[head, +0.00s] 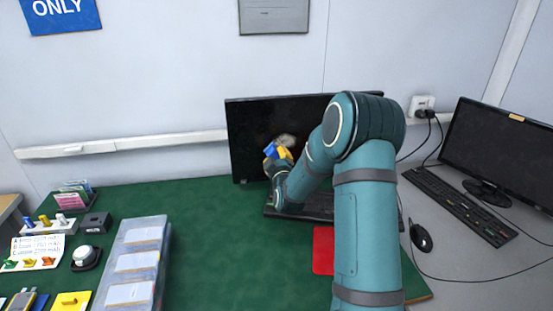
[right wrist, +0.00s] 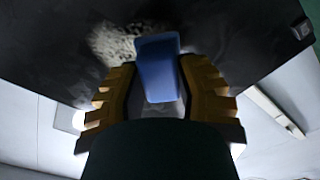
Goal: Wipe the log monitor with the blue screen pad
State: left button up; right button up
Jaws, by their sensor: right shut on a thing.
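A black monitor (head: 250,130) stands at the back middle of the green table, partly hidden behind my right arm. A pale, speckled smudge (head: 286,140) shows on its dark screen, and it also shows in the right wrist view (right wrist: 115,42). My right gripper (head: 279,152) has yellow fingers and is in front of the screen, just below the smudge. It is shut on the blue screen pad (right wrist: 157,68), which stands out between the fingers beside the smudge. I cannot tell whether the pad touches the screen. My left gripper is not in view.
A keyboard (head: 318,205) lies below the monitor, with a red flat item (head: 323,250) in front. A second monitor (head: 500,150), a keyboard (head: 455,203) and a mouse (head: 421,237) are at right. A clear-sided case (head: 138,262) and small items are at left. The green mat between is free.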

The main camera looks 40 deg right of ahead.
aim_at(296, 143)
jog(key=shift+w+d, duration=0.3)
jog(key=shift+w, duration=0.25)
jog(key=shift+s+d, duration=0.1)
jog(key=shift+s+d, duration=0.65)
jog(key=shift+d, duration=0.4)
jog(key=shift+s+d, duration=0.65)
jog(key=shift+d, duration=0.45)
jog(key=shift+s+d, duration=0.65)
jog(key=shift+d, duration=0.4)
jog(key=shift+a, duration=0.1)
jog(key=shift+w+a, duration=0.7)
jog(key=shift+a, duration=0.35)
jog(key=shift+w+a, duration=0.65)
jog(key=shift+a, duration=0.45)
jog(key=shift+w+a, duration=0.7)
jog(key=shift+a, duration=0.35)
jog(key=shift+s+r, duration=0.1)
jog(key=shift+r, duration=0.65)
jog(key=shift+s+d, duration=0.65)
jog(key=shift+d, duration=0.45)
jog(key=shift+s+d, duration=0.6)
jog(key=shift+d, duration=0.55)
jog(key=shift+s+d, duration=0.65)
jog(key=shift+d, duration=0.45)
